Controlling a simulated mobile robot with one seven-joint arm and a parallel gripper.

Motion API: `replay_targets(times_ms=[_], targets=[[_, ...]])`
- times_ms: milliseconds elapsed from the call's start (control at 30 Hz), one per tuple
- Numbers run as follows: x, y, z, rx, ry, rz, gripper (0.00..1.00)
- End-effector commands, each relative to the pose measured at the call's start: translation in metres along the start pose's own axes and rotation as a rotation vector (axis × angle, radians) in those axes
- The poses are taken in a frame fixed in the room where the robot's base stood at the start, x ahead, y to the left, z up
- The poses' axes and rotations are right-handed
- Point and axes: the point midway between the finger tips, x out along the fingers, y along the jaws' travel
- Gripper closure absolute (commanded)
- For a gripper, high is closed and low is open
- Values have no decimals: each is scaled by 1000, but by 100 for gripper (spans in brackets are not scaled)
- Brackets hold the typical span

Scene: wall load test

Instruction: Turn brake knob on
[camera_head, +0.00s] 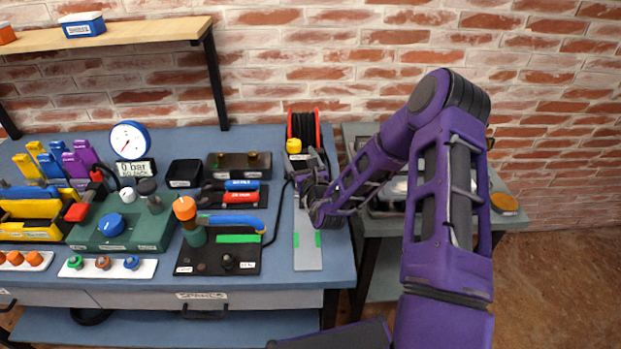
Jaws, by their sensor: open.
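My purple arm reaches in from the right over the blue workbench (265,262). My gripper (305,170) is open above the bench's right part, at the far end of a grey plate (307,245) with green marks. A yellow knob (294,146) stands just behind the gripper, in front of a black and red reel (303,127). It may be the brake knob, but no label on it is readable. The gripper appears apart from the knob, though contact is hard to judge. My wrist covers part of the plate.
A green box (148,232) with a blue knob and a round gauge (129,140) stand at left. A black board (190,268) with a blue-handled lever lies left of the plate. A black cable runs beside it. A grey side table (510,218) adjoins at right.

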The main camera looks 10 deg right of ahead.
Motion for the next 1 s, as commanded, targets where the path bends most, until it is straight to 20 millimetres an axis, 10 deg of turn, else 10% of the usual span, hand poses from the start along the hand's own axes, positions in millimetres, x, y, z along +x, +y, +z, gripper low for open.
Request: replay_targets(times_ms=[500, 1000], targets=[[-107, 0, 0, -1, 1, 0, 19], [-116, 2, 0, -3, 0, 9, 19]])
